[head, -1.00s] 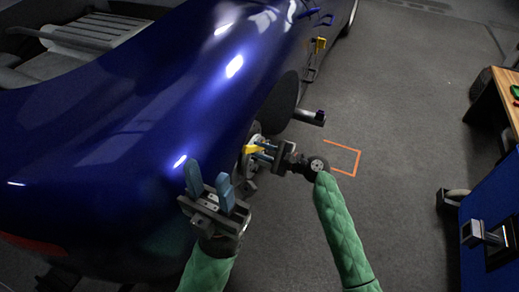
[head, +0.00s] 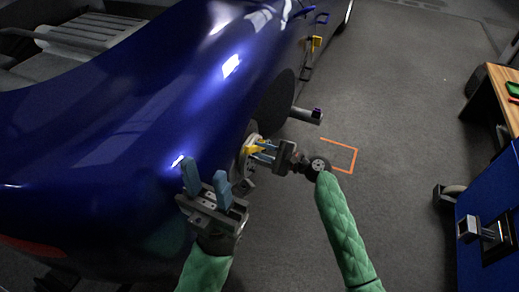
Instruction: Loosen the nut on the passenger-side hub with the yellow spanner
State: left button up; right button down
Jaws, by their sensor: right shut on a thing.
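The hub (head: 243,157) is a pale disc in the dark wheel opening on the side of the blue car (head: 120,130). My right gripper (head: 262,151) is at the hub, its blue fingers shut on the yellow spanner (head: 252,148). The spanner shows as a small yellow piece against the hub face. The nut is hidden, so I cannot tell whether the spanner is seated on it. My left gripper (head: 207,182) is open and empty, fingers pointing up, in front of the car's rear body.
A grey cylindrical bar (head: 307,115) sticks out beside the wheel opening. An orange corner marking (head: 354,150) lies on the floor. A blue cabinet (head: 485,205) and a wooden-topped bench (head: 503,85) stand at the right. The floor between is clear.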

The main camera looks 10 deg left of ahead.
jog(key=shift+p+v, duration=0.3)
jog(key=shift+v, duration=1.7)
